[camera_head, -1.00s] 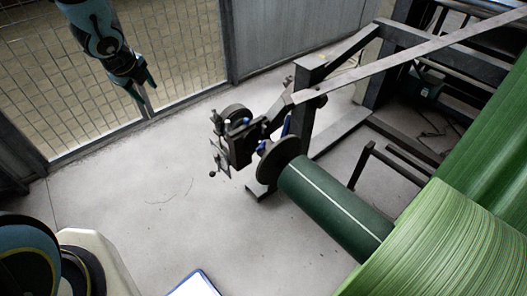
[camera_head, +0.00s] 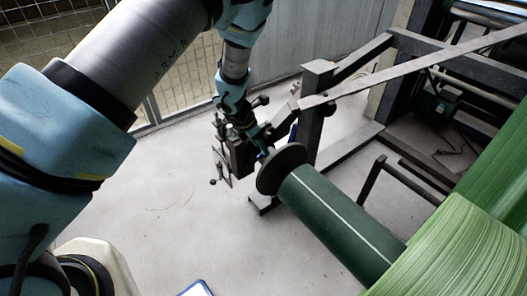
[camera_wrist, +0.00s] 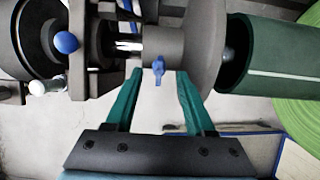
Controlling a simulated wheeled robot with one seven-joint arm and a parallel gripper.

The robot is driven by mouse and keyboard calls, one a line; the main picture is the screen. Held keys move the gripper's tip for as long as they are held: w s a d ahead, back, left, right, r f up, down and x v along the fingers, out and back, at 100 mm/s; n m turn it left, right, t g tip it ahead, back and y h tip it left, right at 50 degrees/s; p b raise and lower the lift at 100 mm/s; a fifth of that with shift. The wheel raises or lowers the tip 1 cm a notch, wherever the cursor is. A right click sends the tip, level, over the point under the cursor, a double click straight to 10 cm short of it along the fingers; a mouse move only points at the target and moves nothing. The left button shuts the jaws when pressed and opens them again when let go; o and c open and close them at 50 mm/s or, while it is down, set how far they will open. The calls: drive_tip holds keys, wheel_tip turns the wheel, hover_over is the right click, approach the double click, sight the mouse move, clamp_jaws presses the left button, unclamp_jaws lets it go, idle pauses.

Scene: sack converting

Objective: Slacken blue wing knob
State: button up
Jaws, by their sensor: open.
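The blue wing knob (camera_wrist: 158,68) sticks out from the dark grey collar on the shaft, beside the large round flange (camera_wrist: 200,45). In the wrist view it lies between and just beyond the tips of my gripper (camera_wrist: 158,78). The two green fingers are open, one on each side, and I see no clear contact with the knob. In the head view my arm reaches down to the shaft end, close to the flange (camera_head: 283,168). The knob itself cannot be made out clearly there.
A blue ball knob (camera_wrist: 66,42) and a white knob (camera_wrist: 38,87) sit to the left on the bracket. A green roll (camera_head: 340,215) extends right of the flange. A dark steel post (camera_head: 312,115) stands behind the shaft. The floor at left is clear.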

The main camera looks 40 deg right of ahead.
drive_tip(key=shift+x, duration=1.95)
drive_tip(key=shift+c, duration=0.2)
clamp_jaws()
